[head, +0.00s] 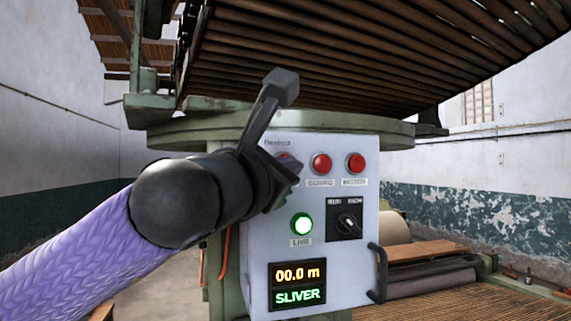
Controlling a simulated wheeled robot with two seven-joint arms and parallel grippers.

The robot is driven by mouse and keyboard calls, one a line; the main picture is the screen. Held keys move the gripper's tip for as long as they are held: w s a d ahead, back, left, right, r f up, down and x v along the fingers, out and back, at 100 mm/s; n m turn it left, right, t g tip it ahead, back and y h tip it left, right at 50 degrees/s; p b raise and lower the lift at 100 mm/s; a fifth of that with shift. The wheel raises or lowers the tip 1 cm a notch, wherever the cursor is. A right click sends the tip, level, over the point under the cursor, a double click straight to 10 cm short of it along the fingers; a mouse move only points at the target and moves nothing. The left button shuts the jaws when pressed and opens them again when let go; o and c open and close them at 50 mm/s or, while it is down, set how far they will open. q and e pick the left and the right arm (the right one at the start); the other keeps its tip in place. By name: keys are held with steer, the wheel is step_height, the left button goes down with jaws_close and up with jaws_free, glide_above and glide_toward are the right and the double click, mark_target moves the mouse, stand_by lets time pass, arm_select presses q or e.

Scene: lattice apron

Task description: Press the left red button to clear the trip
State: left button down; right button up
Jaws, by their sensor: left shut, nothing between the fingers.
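A pale grey control box (345,265) hangs under the round green rim of the machine. It has a row of red buttons near its top. The left red button (283,155) is mostly hidden behind my left gripper; only a bit of red shows. The middle red button (321,164) and right red button (356,163) are in plain view with labels below. My left gripper (291,171) is shut and empty, its tip in front of the left button's area. Whether it touches the button or panel cannot be told. My right gripper is not in view.
Below the buttons are a lit green lamp (302,224) marked LIVE, a black selector switch (346,220) and a display (297,285) reading 00.0 m SLIVER. A black handle (378,273) sticks out at the box's right edge. A slatted lattice (350,62) overhangs above.

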arm_select(q)
steer(key=shift+w, duration=0.1)
steer(key=shift+w+a, duration=0.15)
steer(key=shift+w, duration=0.15)
steer(key=shift+w+a, duration=0.15)
steer(key=shift+w, duration=0.35)
stand_by(0.9)
steer(key=shift+s, duration=0.1)
steer(key=shift+s+d+b, duration=0.3)
steer(key=shift+s+b, duration=0.45)
steer(key=shift+b, duration=0.3)
